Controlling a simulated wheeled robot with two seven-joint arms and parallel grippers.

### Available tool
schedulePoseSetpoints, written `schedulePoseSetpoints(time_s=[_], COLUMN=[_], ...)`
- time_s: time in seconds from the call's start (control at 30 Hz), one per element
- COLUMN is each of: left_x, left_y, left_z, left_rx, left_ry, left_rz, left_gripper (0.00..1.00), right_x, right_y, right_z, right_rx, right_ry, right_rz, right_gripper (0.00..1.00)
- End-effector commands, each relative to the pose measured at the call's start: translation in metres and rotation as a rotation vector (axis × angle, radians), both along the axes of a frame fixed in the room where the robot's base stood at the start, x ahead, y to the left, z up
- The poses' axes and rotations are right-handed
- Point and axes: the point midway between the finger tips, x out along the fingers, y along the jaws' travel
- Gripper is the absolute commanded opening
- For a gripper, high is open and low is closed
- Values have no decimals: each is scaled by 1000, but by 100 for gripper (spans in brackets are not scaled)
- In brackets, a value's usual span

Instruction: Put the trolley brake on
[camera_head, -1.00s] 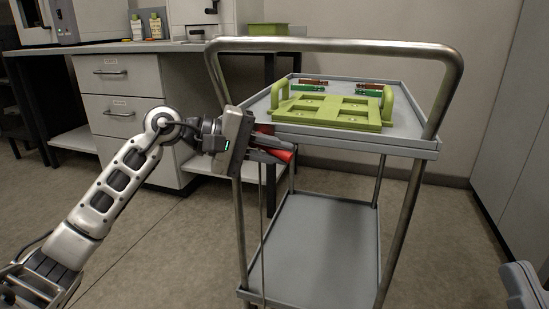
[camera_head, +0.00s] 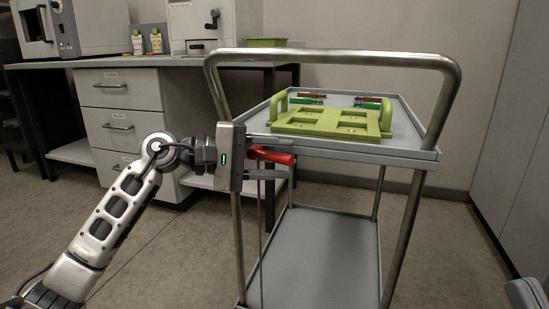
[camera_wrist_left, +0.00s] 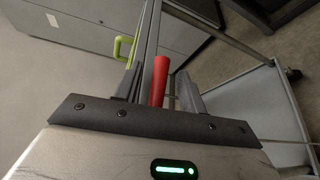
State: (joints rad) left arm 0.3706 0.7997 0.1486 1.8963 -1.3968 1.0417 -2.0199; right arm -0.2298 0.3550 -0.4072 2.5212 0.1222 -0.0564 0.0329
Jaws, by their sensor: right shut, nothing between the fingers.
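The grey metal trolley (camera_head: 370,153) stands in front of me with its tubular push handle (camera_head: 335,57) towards me. A red brake lever (camera_head: 270,156) sticks out at its left side, below the top tray. My left gripper (camera_head: 272,158) is at the lever, its two fingers apart, one above and one below it. In the left wrist view, the red lever (camera_wrist_left: 159,80) lies between the open fingers (camera_wrist_left: 158,90), with gaps showing beside it. The lever's far end is hidden. Only a grey part of my right gripper (camera_head: 526,293) shows at the bottom right corner, away from the trolley.
A green frame with handles (camera_head: 330,120) and several red and green pieces (camera_head: 367,102) lie on the trolley's top tray. The lower shelf (camera_head: 320,258) is empty. A bench with drawers (camera_head: 118,110) stands behind left. A grey cabinet (camera_head: 510,120) stands right.

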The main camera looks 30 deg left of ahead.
Motion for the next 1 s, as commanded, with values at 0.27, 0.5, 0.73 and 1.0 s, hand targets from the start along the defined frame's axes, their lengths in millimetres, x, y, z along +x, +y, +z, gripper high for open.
schedulePoseSetpoints(time_s=[0.27,0.5,0.73,1.0], left_x=[-2,-14,-26,-37], left_y=[4,18,32,46], left_z=[-3,-1,1,3], left_rx=[1,2,1,2], left_ry=[-1,-2,-1,-3], left_rz=[4,6,5,5], left_gripper=[41,41,41,41], right_x=[2,2,2,2], right_y=[4,4,4,4], right_z=[-14,-14,-14,-14], right_rx=[-2,-1,-1,0], right_ry=[28,28,29,28], right_rz=[4,5,4,5], right_gripper=[0,0,0,0])
